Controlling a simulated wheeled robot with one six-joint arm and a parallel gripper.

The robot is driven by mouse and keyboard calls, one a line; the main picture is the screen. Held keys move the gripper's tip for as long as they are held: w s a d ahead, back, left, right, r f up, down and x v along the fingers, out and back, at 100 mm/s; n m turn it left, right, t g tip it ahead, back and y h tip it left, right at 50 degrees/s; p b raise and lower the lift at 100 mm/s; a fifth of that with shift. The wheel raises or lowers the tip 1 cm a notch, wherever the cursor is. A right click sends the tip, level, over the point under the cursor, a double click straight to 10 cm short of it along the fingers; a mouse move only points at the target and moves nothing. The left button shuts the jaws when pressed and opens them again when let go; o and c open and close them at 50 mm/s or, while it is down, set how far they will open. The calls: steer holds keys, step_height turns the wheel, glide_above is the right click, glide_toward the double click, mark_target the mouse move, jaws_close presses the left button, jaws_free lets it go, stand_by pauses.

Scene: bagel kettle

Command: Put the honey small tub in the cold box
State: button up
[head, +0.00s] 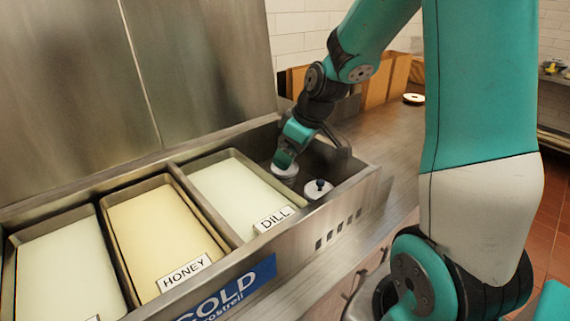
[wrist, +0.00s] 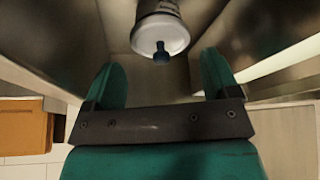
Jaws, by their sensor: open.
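The cold box (head: 345,196) is an open steel counter unit with a blue "COLD" label. In its right-hand compartment, a white small tub (head: 285,171) is right at my gripper (head: 284,160), partly hidden by it. Another white small tub with a dark blue knob (head: 319,188) stands just right of it. I cannot read which is honey. In the wrist view, my gripper (wrist: 163,85) is open, with nothing seen between its fingers. A white tub with a blue knob (wrist: 161,35) is beyond the fingertips; I cannot tell which of the two it is.
A honey-labelled bin (head: 150,232) and a dill-labelled bin (head: 238,193) fill the compartments to the left. The raised steel lid (head: 200,70) stands behind. The compartment walls are close around my gripper. The counter (head: 385,140) to the right is mostly clear.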

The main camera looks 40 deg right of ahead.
steer(key=v, duration=0.6)
steer(key=s+a+r+n+g+y, duration=0.1)
steer(key=s+a, duration=0.2)
steer(key=a, duration=0.4)
steer(key=s+a+r+g+y, duration=0.1)
steer(key=s+a, duration=0.2)
steer(key=a, duration=0.5)
steer(key=s+a+n+g, duration=0.1)
steer(key=s+a+g, duration=0.1)
steer(key=s+a, duration=0.7)
steer(key=s, duration=0.3)
steer(key=shift+s+r, duration=0.2)
steer(key=shift+r, duration=0.05)
